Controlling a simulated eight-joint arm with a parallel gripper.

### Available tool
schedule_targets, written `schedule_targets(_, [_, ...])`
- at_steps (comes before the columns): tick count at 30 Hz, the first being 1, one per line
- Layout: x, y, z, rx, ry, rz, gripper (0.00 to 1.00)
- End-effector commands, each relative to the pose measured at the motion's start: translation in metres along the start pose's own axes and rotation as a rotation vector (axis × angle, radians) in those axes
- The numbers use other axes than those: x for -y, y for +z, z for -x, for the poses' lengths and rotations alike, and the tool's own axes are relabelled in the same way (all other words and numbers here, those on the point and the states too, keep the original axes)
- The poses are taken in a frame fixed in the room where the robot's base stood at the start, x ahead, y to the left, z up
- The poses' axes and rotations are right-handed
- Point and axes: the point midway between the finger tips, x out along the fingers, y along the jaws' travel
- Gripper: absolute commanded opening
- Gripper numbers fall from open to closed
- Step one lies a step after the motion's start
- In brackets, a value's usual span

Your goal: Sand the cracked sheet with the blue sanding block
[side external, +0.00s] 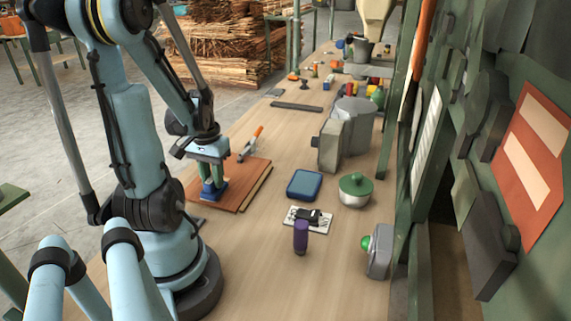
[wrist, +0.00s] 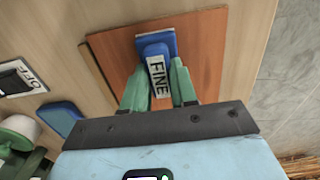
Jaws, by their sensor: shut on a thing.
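A reddish-brown veneer sheet (side external: 250,175) lies flat on the bench in front of my arm. It fills the upper middle of the wrist view (wrist: 205,52); I cannot make out a crack in it. The blue sanding block (side external: 213,194) is upright at the sheet's near left part, low over it and apparently touching it. In the wrist view the block (wrist: 146,42) carries a white label reading FINE. My gripper (wrist: 158,85) has green fingers shut on the block from both sides. The fingers also show in the side view (side external: 211,172), pointing down; they hide part of the block.
An orange-handled tool (side external: 251,143) lies at the sheet's far edge. To the right are a blue pad (side external: 305,185), a green-lidded pot (side external: 355,191), a black item on a white card (side external: 307,217) and a purple cylinder (side external: 301,238). A grey machine (side external: 348,132) stands farther back.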

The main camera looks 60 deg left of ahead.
Motion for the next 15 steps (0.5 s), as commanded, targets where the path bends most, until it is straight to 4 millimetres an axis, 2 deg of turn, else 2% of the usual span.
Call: schedule_targets(15, [-0.001,-0.028,-0.003,-0.011,0.001,-0.002,0.0])
